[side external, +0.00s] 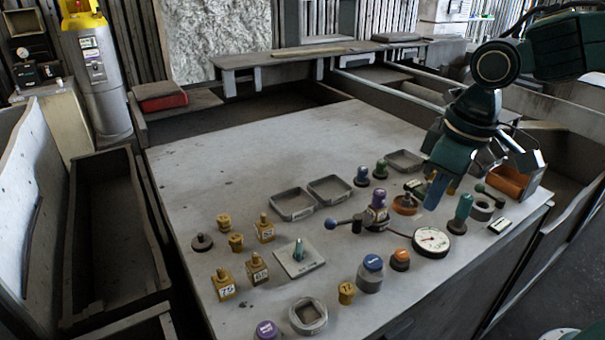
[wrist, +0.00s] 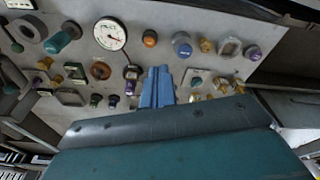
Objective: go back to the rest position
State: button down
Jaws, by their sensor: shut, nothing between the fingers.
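My gripper (side external: 433,198) hangs over the right part of the grey worktable (side external: 240,150), its blue fingers pointing down. The fingers are together with nothing between them. In the wrist view the blue fingers (wrist: 157,88) show side by side against the table and its parts. In the side view the fingertips overlap the area just behind a white dial gauge (side external: 431,239). I cannot tell their exact height above the table. The gauge also shows in the wrist view (wrist: 110,34), left of the fingers.
A purple-topped lever valve (side external: 377,212) stands left of the fingers, a green-handled part (side external: 461,212) to the right. An orange bin (side external: 508,182) is at the right edge. Brass blocks (side external: 257,268) and shallow trays (side external: 293,204) spread leftward. The table's far left is clear.

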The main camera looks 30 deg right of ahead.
jog(key=s+d+r+m+t, duration=0.2)
jog(key=s+d+m+t, duration=0.1)
jog(key=s+d, duration=0.6)
jog(key=s+m, duration=0.1)
jog(key=s, duration=0.2)
jog(key=shift+r+t, duration=0.35)
jog(key=shift+t, duration=0.05)
jog(key=w+a+f+n+g, duration=0.2)
jog(key=w+a+f+n, duration=0.1)
jog(key=w+a, duration=0.4)
jog(key=w+a+f+n+g, duration=0.3)
jog(key=w+a, duration=0.5)
jog(key=w, duration=0.1)
jog(key=shift+a+f+g, duration=0.15)
jog(key=shift+a+g, duration=0.1)
jog(key=shift+g, duration=0.05)
dwell(0.3)
jog(key=shift+f, duration=0.2)
